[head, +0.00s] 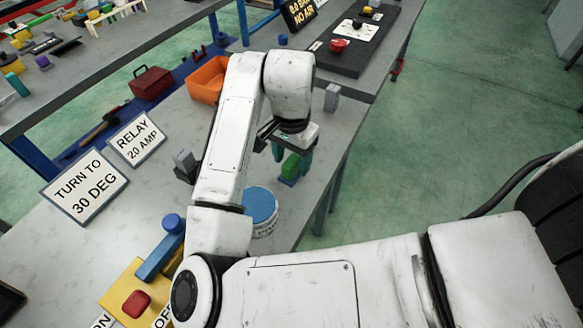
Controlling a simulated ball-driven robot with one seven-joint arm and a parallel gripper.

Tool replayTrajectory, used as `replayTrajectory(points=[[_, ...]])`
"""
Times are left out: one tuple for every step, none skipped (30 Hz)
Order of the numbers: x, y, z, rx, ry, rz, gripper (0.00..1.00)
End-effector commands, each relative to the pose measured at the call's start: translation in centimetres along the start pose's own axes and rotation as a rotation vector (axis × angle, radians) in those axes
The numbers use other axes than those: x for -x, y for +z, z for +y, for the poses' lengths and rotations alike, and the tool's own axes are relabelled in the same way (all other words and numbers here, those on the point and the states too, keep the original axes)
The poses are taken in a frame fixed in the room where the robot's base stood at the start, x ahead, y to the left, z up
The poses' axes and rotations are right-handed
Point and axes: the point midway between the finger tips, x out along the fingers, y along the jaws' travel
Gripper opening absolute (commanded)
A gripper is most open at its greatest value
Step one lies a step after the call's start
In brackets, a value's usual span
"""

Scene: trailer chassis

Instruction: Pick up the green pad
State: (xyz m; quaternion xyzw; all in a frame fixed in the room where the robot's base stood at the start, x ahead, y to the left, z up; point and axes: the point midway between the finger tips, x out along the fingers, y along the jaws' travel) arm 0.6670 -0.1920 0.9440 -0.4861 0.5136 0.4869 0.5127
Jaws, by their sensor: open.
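A small green block, which looks like the green pad (290,167), stands on the grey bench near its right edge, with a blue part at its base. My gripper (291,157) is over it, pointing down, with its teal fingers apart on either side of the block's upper part. The gripper is open. I cannot tell whether the fingers touch the block. The gripper body and forearm hide part of the area behind it.
A blue-lidded tub (261,208) stands close in front of the green block. A grey block (332,97) stands behind, near the edge. An orange bin (208,79), a dark red box (151,83) and signs (85,186) lie left. The green floor (440,130) is clear right.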

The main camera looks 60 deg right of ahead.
Motion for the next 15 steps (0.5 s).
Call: replayTrajectory(points=[[-0.51, 0.05, -0.02, 0.002, 0.0, -0.001, 0.6], [-0.72, 0.07, -0.04, 0.002, 0.0, -0.001, 0.6], [-0.94, 0.08, -0.05, 0.002, -0.001, -0.001, 0.6], [-1.04, 0.07, -0.06, 0.002, -0.001, -0.001, 0.6], [-1.11, 0.06, -0.05, 0.001, -0.001, -0.001, 0.6], [-1.15, 0.05, -0.05, 0.001, -0.001, -0.001, 0.6], [-1.15, 0.05, -0.05, 0.001, -0.001, -0.001, 0.6], [-1.15, 0.04, -0.05, 0.001, -0.001, -0.001, 0.6], [-1.14, 0.04, -0.05, 0.0, -0.001, -0.001, 0.6], [-1.13, 0.04, -0.04, 0.0, -0.001, -0.001, 0.6], [-1.13, 0.03, -0.04, 0.0, -0.001, -0.001, 0.59], [-1.12, 0.03, -0.04, 0.0, -0.001, -0.001, 0.56], [-1.12, 0.03, -0.04, 0.0, -0.001, -0.001, 0.53], [-1.12, 0.03, -0.04, 0.0, -0.001, -0.001, 0.5], [-1.11, 0.03, -0.04, 0.0, -0.001, -0.001, 0.46]])
